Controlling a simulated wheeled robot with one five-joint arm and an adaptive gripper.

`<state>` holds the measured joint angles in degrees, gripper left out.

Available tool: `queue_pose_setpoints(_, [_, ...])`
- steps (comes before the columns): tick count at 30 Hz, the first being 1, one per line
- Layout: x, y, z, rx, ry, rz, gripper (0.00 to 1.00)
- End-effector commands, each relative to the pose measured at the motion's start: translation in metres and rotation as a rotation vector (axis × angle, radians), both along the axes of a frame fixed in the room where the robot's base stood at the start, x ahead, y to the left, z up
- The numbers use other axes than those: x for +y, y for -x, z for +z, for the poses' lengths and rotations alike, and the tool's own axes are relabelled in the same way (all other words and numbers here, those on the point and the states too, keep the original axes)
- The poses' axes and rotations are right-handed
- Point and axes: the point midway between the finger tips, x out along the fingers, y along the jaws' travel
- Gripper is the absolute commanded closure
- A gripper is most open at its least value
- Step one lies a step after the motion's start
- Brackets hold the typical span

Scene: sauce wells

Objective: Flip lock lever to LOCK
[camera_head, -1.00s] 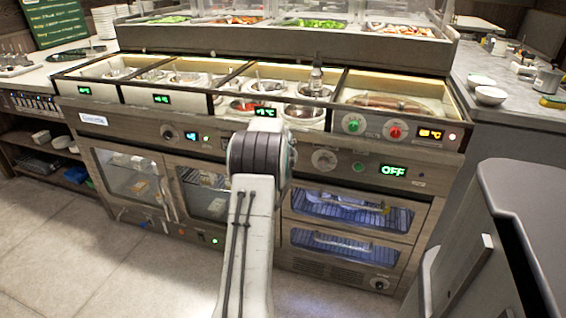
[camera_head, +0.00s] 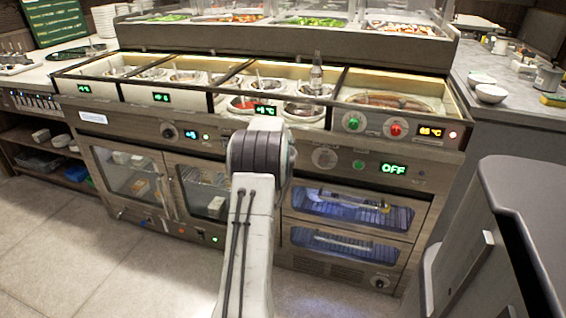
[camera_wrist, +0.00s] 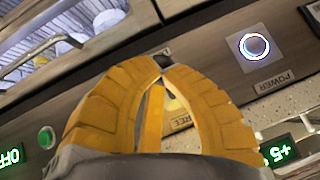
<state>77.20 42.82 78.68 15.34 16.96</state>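My gripper (camera_wrist: 163,66) has yellow ribbed fingers that meet at their tips in the wrist view. A small dark piece shows at the tips; I cannot tell whether it is lever or fingertip. Through the gap between the fingers, a dark part (camera_wrist: 171,99) shows, perhaps the lock lever. Beside it is a pale label (camera_wrist: 181,122) ending in "REE", partly covered by a finger. No LOCK marking is visible, and the lever's position is unclear. In the head view my arm covers this part of the panel, and the gripper is hidden.
In the wrist view, a ring-lit power button (camera_wrist: 254,46) and a green button (camera_wrist: 46,137) flank the fingers. In the head view, an OFF display (camera_head: 393,169) and glass-fronted drawers (camera_head: 352,212) are right of my arm. Sauce wells (camera_head: 305,112) lie above; floor in front is clear.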

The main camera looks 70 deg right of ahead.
Motion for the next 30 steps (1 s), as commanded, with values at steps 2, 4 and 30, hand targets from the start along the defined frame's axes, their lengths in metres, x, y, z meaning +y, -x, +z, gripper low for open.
queue_pose_setpoints(2, [0.0, 0.0, 0.0, 0.0, 0.0, 0.0, 1.0])
queue_pose_setpoints(4, [0.0, 0.0, 0.0, 0.0, 0.0, 0.0, 1.0])
queue_pose_setpoints(30, [0.005, -0.004, 0.032, 0.0, 0.002, 0.007, 1.0])
